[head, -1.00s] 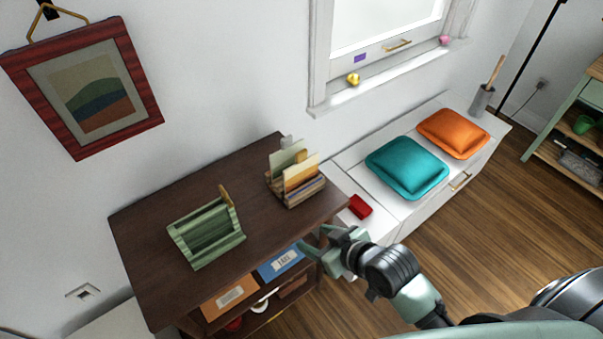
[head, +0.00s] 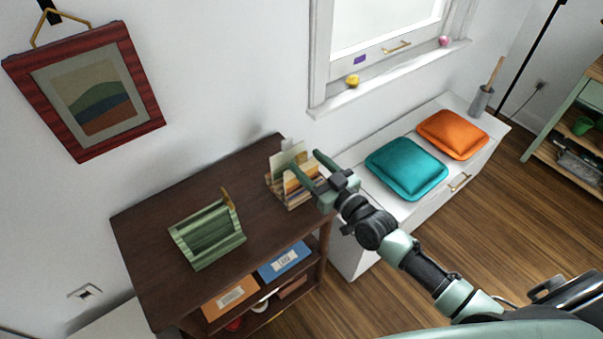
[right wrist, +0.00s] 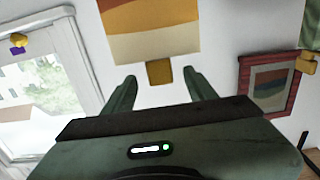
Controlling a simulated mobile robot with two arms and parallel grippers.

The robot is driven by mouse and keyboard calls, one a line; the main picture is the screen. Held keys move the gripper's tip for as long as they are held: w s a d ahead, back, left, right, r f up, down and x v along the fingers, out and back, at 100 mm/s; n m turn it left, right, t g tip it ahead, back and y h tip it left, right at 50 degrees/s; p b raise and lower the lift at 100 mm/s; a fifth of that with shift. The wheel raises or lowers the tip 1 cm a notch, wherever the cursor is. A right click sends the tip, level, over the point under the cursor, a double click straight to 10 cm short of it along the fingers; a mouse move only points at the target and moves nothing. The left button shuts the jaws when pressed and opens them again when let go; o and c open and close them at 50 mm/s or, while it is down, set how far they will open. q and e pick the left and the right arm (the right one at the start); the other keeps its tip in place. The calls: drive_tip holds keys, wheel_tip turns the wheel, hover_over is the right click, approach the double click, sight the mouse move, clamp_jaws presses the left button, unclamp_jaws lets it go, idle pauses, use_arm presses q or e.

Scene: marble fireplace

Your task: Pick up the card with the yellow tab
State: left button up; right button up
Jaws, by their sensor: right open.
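A card with orange and cream bands (head: 291,186) stands in a holder on the dark shelf top in the head view. The right wrist view shows this banded card (right wrist: 150,30) with its ochre-yellow tab (right wrist: 159,72) at its edge. My right gripper (head: 304,160) is open at this card, with a finger on each side of the tab in the right wrist view; I cannot tell whether they touch. The gripper partly hides the card in the head view. A pale card (head: 287,157) stands behind it. My left gripper is not in view.
A white bench (head: 380,195) with teal (head: 407,168) and orange (head: 453,133) cushions lies right. The wall is close behind the cards.

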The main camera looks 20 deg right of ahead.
sight(303, 158)
drive_tip(key=x, duration=0.3)
drive_tip(key=shift+w+f, duration=0.1)
drive_tip(key=shift+w, duration=0.05)
clamp_jaws()
